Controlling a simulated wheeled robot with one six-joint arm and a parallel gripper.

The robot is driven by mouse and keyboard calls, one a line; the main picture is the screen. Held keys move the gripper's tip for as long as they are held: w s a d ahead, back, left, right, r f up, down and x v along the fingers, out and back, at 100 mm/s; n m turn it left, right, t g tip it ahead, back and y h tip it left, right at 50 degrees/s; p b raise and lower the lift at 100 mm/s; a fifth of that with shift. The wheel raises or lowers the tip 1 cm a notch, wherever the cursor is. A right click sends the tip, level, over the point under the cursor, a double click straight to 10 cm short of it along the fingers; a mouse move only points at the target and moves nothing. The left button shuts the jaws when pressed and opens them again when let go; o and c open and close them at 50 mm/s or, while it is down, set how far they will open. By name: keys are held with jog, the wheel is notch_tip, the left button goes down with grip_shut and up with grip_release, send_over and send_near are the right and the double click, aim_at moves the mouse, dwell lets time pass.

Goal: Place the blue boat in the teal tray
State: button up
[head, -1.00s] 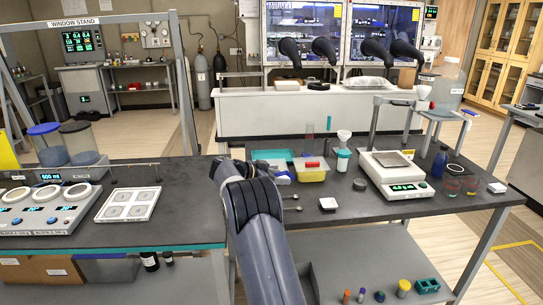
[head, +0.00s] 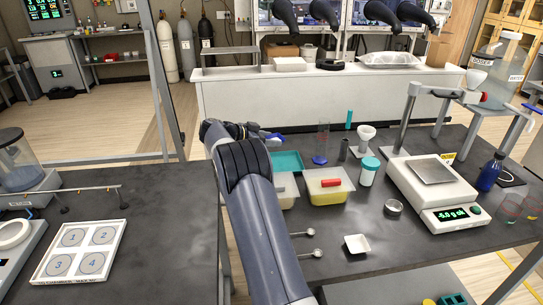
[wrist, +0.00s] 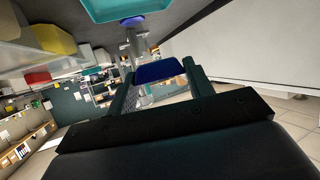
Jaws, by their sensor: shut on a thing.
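The teal tray (head: 289,161) lies at the far left of the right-hand black table, its near left side partly hidden by my arm. It also shows at the top of the wrist view (wrist: 125,12). My gripper (head: 266,135) is just behind and left of the tray in the head view, mostly hidden by my own wrist. In the wrist view my gripper (wrist: 160,78) is shut on the blue boat (wrist: 158,71), which sits between the two teal fingers. The boat is apart from the tray. Only a small bit of blue shows at the gripper in the head view.
Near the tray are a yellow tub with a red item (head: 327,186), a white jar with a teal lid (head: 368,170), a blue disc (head: 319,160) and a funnel stand (head: 365,142). A balance (head: 438,190) stands to the right. A numbered plate (head: 82,250) lies left.

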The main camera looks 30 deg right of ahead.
notch_tip(320, 180, down, 6)
jog(key=shift+w+r, duration=0.1)
jog(key=shift+w, duration=0.05)
jog(key=shift+f, duration=2.05)
jog(key=o, duration=0.7)
jog(key=shift+f, duration=0.15)
jog(key=shift+a+r, duration=0.15)
jog(key=shift+r, duration=0.1)
jog(key=v, duration=0.7)
